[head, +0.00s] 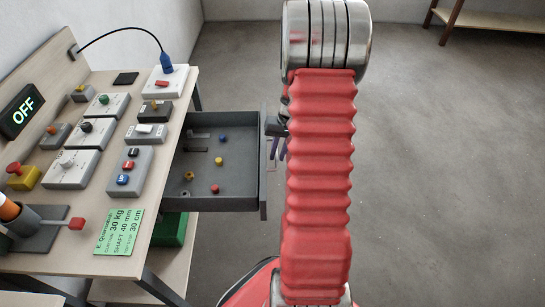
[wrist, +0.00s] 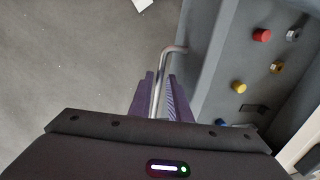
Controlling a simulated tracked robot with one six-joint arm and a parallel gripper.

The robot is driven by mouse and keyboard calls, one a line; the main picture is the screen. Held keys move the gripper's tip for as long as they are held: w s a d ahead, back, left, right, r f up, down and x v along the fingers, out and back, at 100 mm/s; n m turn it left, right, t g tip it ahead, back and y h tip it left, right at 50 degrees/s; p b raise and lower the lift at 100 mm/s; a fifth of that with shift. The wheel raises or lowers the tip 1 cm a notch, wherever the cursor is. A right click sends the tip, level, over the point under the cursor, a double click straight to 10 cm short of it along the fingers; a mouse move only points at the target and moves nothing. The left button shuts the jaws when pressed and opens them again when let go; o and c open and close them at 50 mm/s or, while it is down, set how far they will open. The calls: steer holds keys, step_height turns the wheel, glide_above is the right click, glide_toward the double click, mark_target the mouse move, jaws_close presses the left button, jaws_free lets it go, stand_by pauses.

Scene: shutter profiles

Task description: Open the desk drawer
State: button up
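The grey desk drawer (head: 230,204) is pulled out from the right side of the workbench, its inside showing in the head view. Its front and wall also show in the wrist view (wrist: 205,65). A bent metal handle (wrist: 163,66) comes off the drawer front. My gripper (wrist: 161,80) has its two purple fingers on either side of the handle bar, with a narrow gap visible at each side, so it looks open around the handle. In the head view my red arm hides most of the gripper; only a bit of its fingers (head: 279,148) shows beside the drawer front.
Red, yellow and blue knobs (head: 219,161) and small metal parts lie in the drawer. The workbench (head: 155,205) holds switch boxes, a sign reading OFF (head: 21,111) and a green label (head: 119,232). A green box (head: 170,229) is below.

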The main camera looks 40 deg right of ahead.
steer(key=shift+r, duration=0.1)
step_height(320, 180, up, 13)
steer(key=s+d, duration=0.1)
steer(key=d, duration=0.1)
steer(key=shift+s+r, duration=0.15)
steer(key=shift+s, duration=0.2)
stand_by(0.6)
steer(key=s+a+r+n+t, duration=0.1)
steer(key=s+a+r+n, duration=0.1)
steer(key=a, duration=0.9)
steer(key=s+a+r+n+t+h, duration=0.1)
steer(key=s+a+r+n, duration=0.2)
steer(key=a, duration=0.9)
steer(key=s+a+r+n+t, duration=0.2)
steer(key=s+a+r, duration=0.3)
steer(key=a+r, duration=0.4)
steer(key=a+n, duration=0.1)
steer(key=a, duration=0.2)
steer(key=shift+s+h, duration=0.25)
steer(key=shift+h, duration=0.05)
steer(key=shift+a, duration=0.1)
